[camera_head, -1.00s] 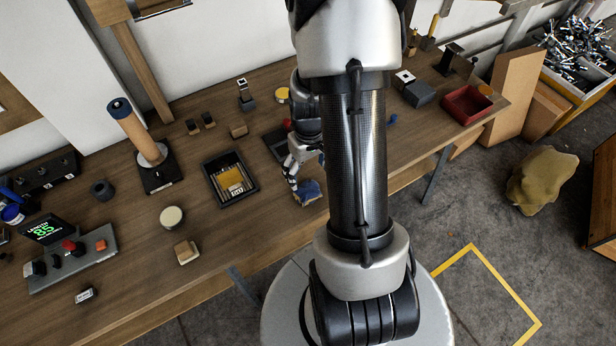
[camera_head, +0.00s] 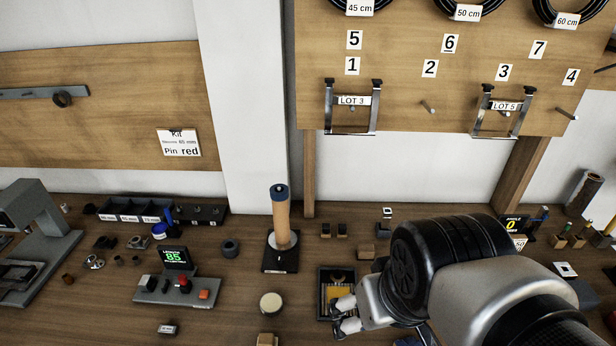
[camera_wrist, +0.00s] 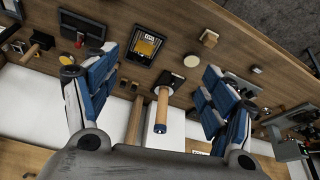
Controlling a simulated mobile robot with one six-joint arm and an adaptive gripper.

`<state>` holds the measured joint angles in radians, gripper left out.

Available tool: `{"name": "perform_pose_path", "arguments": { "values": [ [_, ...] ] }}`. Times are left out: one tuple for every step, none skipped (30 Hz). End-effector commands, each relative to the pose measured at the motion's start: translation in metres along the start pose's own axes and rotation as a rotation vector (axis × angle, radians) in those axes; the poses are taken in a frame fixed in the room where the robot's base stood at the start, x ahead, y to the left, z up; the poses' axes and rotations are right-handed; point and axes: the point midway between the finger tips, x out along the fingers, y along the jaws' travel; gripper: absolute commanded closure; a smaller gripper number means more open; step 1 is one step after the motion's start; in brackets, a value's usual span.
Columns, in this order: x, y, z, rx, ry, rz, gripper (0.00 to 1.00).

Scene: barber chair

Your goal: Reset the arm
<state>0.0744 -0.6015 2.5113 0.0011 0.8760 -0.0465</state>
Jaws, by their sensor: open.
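My gripper (camera_head: 345,315) is open and empty above the wooden bench in the head view, over the black tray (camera_head: 323,290). Its two blue-padded fingers stand wide apart in the wrist view (camera_wrist: 156,75), with nothing between them touching either pad. My arm covers the lower right of the head view and hides part of the bench. The wrist view looks down on the bench, and the tray (camera_wrist: 133,58) shows there too.
A wooden cylinder with a blue cap (camera_head: 281,215) stands on a black base near the tray. A console with a green 85 display (camera_head: 174,257) is left of it. A pegboard (camera_head: 420,100) with hanging brackets rises behind. Small blocks and a round pale disc (camera_head: 271,303) lie about.

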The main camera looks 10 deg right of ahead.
Motion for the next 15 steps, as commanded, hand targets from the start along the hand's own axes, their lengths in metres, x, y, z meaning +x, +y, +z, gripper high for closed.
{"name": "perform_pose_path", "arguments": {
  "values": [
    [-0.009,-0.006,0.006,-0.013,0.024,-0.008,0.24],
    [-0.012,-0.009,0.010,-0.015,0.032,-0.012,0.24],
    [-0.016,-0.011,0.014,-0.018,0.039,-0.016,0.24],
    [-0.018,-0.013,0.016,-0.021,0.044,-0.019,0.24],
    [-0.019,-0.014,0.018,-0.022,0.047,-0.020,0.24],
    [-0.021,-0.015,0.020,-0.022,0.051,-0.022,0.24],
    [-0.021,-0.015,0.021,-0.022,0.052,-0.023,0.24],
    [-0.022,-0.016,0.021,-0.022,0.053,-0.024,0.24],
    [-0.022,-0.016,0.021,-0.022,0.053,-0.024,0.24],
    [-0.022,-0.016,0.022,-0.022,0.052,-0.024,0.24],
    [-0.022,-0.016,0.021,-0.022,0.052,-0.024,0.24],
    [-0.022,-0.016,0.021,-0.021,0.052,-0.024,0.24],
    [-0.022,-0.016,0.021,-0.021,0.052,-0.024,0.24],
    [-0.022,-0.016,0.021,-0.021,0.052,-0.024,0.24],
    [-0.022,-0.016,0.021,-0.021,0.052,-0.024,0.24]
  ]
}}
